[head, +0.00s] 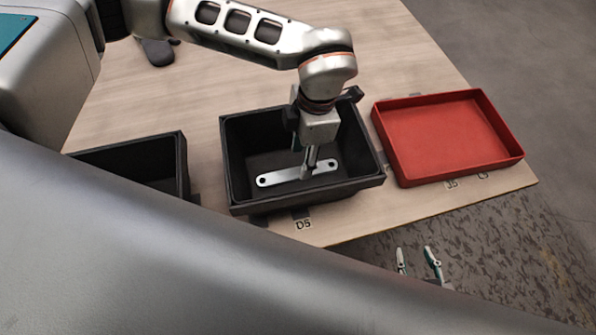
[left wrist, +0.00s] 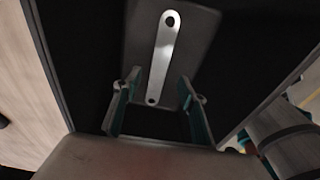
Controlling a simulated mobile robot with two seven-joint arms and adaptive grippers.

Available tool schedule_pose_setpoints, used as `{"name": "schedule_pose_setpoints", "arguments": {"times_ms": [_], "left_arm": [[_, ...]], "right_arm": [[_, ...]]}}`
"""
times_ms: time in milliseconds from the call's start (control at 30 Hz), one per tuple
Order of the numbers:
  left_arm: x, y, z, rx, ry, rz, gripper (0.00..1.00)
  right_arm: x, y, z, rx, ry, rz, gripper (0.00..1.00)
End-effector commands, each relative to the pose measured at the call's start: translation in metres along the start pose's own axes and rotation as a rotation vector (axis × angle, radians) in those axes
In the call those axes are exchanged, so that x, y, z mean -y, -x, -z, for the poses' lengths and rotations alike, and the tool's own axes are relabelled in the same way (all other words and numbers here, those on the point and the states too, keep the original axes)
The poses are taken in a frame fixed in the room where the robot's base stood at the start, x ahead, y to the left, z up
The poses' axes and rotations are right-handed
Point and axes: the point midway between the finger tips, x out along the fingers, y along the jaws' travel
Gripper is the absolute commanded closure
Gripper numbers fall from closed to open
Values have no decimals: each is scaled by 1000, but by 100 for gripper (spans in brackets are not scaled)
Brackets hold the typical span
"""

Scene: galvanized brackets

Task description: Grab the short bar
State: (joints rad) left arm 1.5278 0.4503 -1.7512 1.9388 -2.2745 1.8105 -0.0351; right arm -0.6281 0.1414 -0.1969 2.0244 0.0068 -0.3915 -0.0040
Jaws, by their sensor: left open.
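The short bar (head: 283,176) is a flat silver strip with a hole at each end. It lies on the floor of the middle black bin (head: 246,208). My left gripper (head: 308,171) reaches down into this bin over the bar and hides a small part of it. In the left wrist view the bar (left wrist: 164,55) runs away from the open left gripper (left wrist: 158,92), its near end showing between the two fingers. I cannot tell the exact height gap. My right gripper (head: 417,258) is open and empty, low in front of the table edge.
A red tray (head: 440,135), empty, stands right of the middle bin. Another black bin (head: 160,170) is at the left, partly hidden by my body. The bin walls surround my left gripper. The table (head: 400,55) behind the tray is clear.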

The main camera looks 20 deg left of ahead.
Motion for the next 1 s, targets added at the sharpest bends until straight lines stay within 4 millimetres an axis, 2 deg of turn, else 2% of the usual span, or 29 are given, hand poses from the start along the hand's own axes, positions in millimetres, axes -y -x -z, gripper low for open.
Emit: {"name": "schedule_pose_setpoints", "arguments": {"times_ms": [167,400,667,800,833,1000], "left_arm": [[0,-16,1,-1,1,2,58],[-1,-50,2,-1,2,2,58],[-1,-52,2,1,1,0,58],[-1,-52,2,1,1,0,95],[-1,-52,2,1,1,0,100],[-1,-52,2,1,1,0,100]], "right_arm": [[0,-2,1,-3,2,-1,60],[1,-3,-5,5,4,1,60],[1,-3,-5,4,5,0,60],[1,-3,-5,4,5,0,60],[1,-3,-5,5,5,0,60],[1,-2,-5,6,4,1,60]]}}
